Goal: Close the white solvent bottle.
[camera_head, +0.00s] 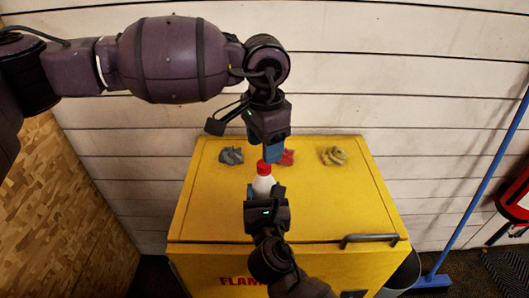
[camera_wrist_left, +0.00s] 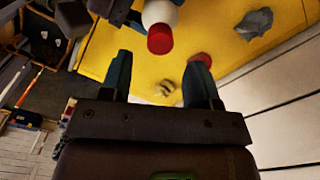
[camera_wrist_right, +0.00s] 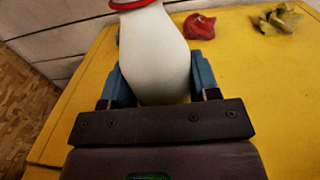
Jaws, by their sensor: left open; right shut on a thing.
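The white solvent bottle (camera_head: 263,184) stands upright over the yellow cabinet top, with a red cap (camera_head: 263,168) at its upper end. My right gripper (camera_head: 265,192) is shut around the bottle's body, which fills the space between its fingers in the right wrist view (camera_wrist_right: 155,55). My left gripper (camera_head: 271,152) is open and empty, pointing down just above and beside the cap. In the left wrist view, the red cap (camera_wrist_left: 160,39) lies beyond the open fingertips (camera_wrist_left: 160,70), not between them. I cannot tell how tightly the cap sits.
A grey rag (camera_head: 231,156), a red rag (camera_head: 287,158) and a yellow-green rag (camera_head: 334,156) lie along the back of the yellow cabinet (camera_head: 340,205). A white plank wall stands behind it. A blue pole (camera_head: 487,170) leans at the right, beside a bin.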

